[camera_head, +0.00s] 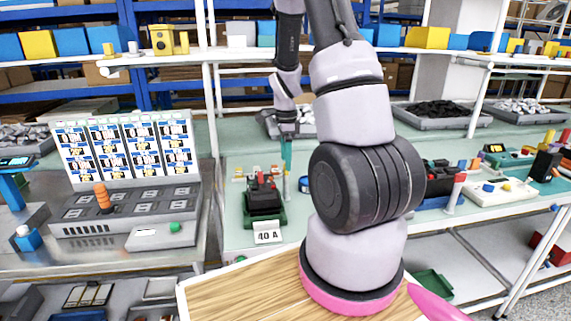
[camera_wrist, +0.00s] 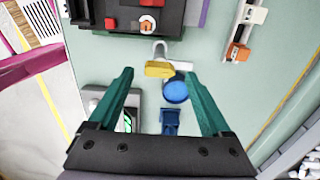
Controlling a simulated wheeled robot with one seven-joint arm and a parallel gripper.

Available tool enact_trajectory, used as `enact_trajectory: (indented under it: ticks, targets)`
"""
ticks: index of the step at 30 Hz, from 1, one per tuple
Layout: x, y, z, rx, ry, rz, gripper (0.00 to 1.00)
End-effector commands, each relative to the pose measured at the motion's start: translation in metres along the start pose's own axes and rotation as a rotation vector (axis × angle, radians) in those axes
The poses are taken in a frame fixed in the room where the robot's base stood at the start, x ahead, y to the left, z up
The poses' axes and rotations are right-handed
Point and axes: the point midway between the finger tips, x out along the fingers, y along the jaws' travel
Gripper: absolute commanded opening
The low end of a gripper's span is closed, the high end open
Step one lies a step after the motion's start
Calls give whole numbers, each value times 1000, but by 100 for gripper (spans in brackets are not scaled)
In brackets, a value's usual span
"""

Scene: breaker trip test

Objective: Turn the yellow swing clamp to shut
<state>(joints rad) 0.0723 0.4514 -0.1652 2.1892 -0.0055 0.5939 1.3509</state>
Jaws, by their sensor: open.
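My gripper (camera_wrist: 157,75) is open, its two teal fingers apart, with nothing held between them. In the head view my gripper (camera_head: 287,158) points down over the bench beside the black breaker unit. The black breaker unit (camera_head: 263,199), with red parts, stands in a green holder behind a "40 A" card (camera_head: 267,234). It also shows at the top of the wrist view (camera_wrist: 122,14).
A blue round piece (camera_wrist: 176,91) and a small blue part (camera_wrist: 170,121) lie between the fingers. A grey device with a green display (camera_wrist: 127,120) sits by the left finger. An orange-and-white fitting (camera_wrist: 238,52) is at right. A grey tray (camera_head: 447,118) stands behind.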

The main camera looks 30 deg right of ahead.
Motion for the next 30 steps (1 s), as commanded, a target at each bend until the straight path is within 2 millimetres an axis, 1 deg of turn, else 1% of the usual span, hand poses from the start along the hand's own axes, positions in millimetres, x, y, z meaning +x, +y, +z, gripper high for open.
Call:
enact_trajectory:
  ticks: [1, 3, 6, 15, 16, 17, 18, 20, 21, 22, 30]
  targets:
    - [7, 0, 0, 0, 0, 2, 82]
    - [14, 0, 0, 0, 0, 1, 82]
    - [20, 0, 0, 0, 0, 0, 82]
    - [22, 0, 0, -1, 0, -2, 82]
    - [22, 0, 0, -1, 0, -2, 75]
    - [22, 0, 0, -1, 0, -2, 63]
    - [22, 0, 0, -1, 0, -2, 48]
    - [22, 0, 0, -1, 0, -2, 25]
    - [22, 0, 0, -1, 0, -2, 10]
    - [22, 0, 0, -1, 0, -2, 0]
    - [22, -1, 0, -25, 0, -2, 0]
